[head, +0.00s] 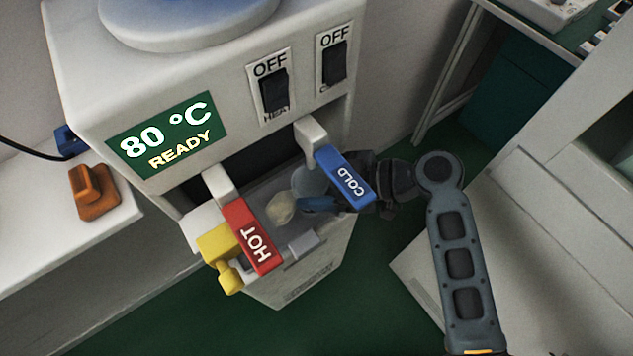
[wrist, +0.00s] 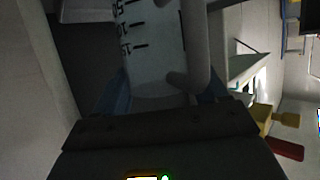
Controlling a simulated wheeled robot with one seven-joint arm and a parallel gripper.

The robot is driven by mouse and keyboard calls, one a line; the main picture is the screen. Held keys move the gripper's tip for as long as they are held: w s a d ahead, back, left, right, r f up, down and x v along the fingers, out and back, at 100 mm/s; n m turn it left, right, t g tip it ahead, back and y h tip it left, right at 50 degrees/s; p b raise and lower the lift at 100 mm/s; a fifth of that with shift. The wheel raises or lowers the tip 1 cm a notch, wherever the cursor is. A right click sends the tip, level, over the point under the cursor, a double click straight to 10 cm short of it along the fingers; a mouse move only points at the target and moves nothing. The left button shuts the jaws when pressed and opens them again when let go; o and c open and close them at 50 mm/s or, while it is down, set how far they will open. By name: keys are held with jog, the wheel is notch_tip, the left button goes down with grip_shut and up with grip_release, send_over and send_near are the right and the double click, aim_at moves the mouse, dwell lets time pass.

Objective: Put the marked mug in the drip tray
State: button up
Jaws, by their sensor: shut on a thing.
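The marked mug (wrist: 150,60) is pale, with black graduation lines and numbers, and its handle (wrist: 197,50) is on the right in the wrist view. My gripper (wrist: 165,98) is shut on it, with blue fingers on both sides. In the head view my gripper (head: 316,203) is at the dispenser front, partly behind the blue COLD lever (head: 344,177). A pale blue-grey part of the mug (head: 309,180) shows beside that lever; the rest is hidden. The grey drip tray (head: 322,227) is below the taps, partly covered. I cannot tell whether the mug touches it.
The red HOT lever (head: 249,237) and a yellow part (head: 222,256) are left of my gripper. A small cream rounded thing (head: 281,207) is near the fingertips. The dispenser display (head: 167,135) reads 80 °C READY, and both switches read OFF. An orange object (head: 93,192) is on the left counter.

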jog(key=shift+f, duration=0.6)
jog(key=shift+f, duration=0.2)
jog(key=o, duration=1.1)
jog(key=shift+r, duration=0.1)
jog(key=shift+c, duration=0.2)
jog(key=shift+r, duration=0.2)
jog(key=v, duration=0.7)
jog(key=shift+d, duration=0.25)
jog(key=shift+s, duration=0.1)
